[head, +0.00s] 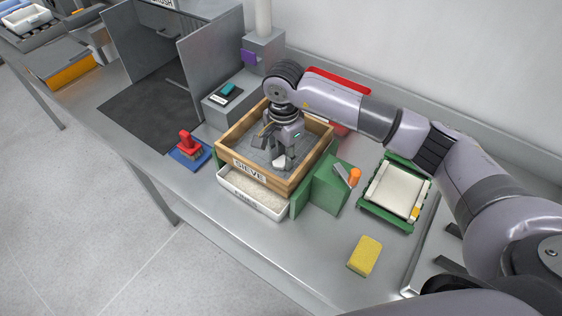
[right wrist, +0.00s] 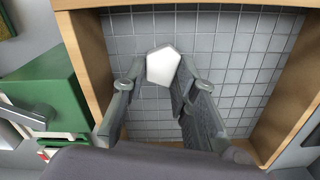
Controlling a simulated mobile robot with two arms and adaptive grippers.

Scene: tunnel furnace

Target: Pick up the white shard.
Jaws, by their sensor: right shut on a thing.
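The white shard (right wrist: 163,65) is a small pale five-sided piece between my right gripper's fingertips in the right wrist view. It also shows in the head view (head: 279,162), low inside the wooden sieve. My right gripper (head: 281,158) reaches down into the sieve and is shut on the shard; its fingers also show in the right wrist view (right wrist: 160,84). I cannot tell whether the shard touches the mesh. The sieve (head: 233,160) is a wooden frame with a grey mesh floor (right wrist: 225,50). My left gripper is not in view.
A white tray of pale grains (head: 251,196) sits under the sieve's front. A green block (head: 322,190) stands close to its right. A yellow sponge (head: 365,256), a green-framed tray (head: 369,203) and a red-handled brush (head: 187,144) lie around.

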